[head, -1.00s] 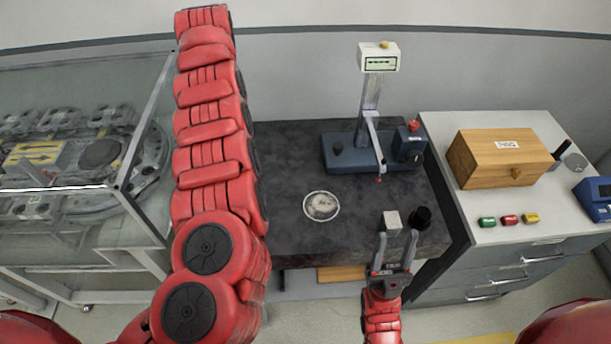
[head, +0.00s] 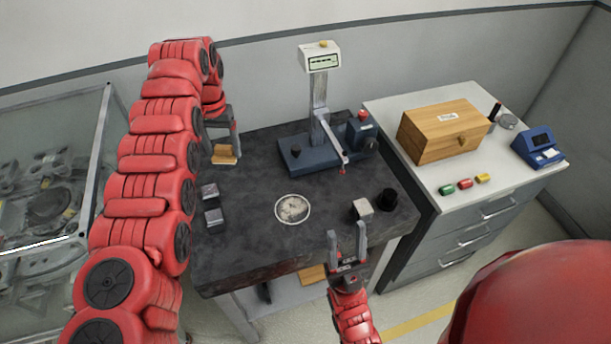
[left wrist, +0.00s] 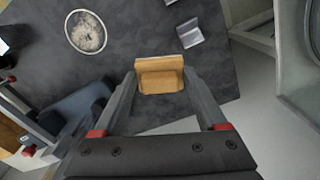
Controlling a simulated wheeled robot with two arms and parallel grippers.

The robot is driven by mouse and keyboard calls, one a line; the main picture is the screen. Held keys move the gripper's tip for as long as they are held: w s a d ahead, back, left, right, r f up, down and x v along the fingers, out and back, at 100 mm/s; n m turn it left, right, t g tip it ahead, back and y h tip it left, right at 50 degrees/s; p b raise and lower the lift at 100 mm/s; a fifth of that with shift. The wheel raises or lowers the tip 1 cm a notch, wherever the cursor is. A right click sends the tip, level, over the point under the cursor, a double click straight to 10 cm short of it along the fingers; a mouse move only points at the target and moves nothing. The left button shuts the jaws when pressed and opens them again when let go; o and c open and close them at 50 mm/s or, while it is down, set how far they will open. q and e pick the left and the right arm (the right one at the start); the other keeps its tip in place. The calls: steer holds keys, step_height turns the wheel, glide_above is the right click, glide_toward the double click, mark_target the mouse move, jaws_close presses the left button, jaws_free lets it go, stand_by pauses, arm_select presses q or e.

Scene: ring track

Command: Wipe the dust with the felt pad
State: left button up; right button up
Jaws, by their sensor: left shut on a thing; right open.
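The felt pad, a tan block (head: 224,160), is held in my left gripper (head: 223,150) near the back left of the dark table. The left wrist view shows the pad (left wrist: 160,72) between both fingers of the left gripper (left wrist: 160,85). The dust is a pale grey patch (head: 293,209) inside a white ring, near the table's middle. It also shows in the left wrist view (left wrist: 87,31), apart from the pad. My right gripper (head: 347,232) is open and empty at the table's front edge.
Two metal blocks (head: 209,191) (head: 213,217) lie left of the ring. Another metal block (head: 362,208) and a black cylinder (head: 388,199) stand to its right. A blue gauge stand (head: 305,158) is behind. A wooden box (head: 445,132) sits on the right cabinet.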

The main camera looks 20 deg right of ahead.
arm_select(q)
steer(key=s+d+f+m, duration=0.1)
steer(key=s+d+f, duration=0.1)
steer(key=d, duration=0.5)
steer(key=shift+d+f+m, duration=0.15)
steer(key=shift+f+m, duration=0.15)
steer(key=shift+m, duration=0.1)
stand_by(0.8)
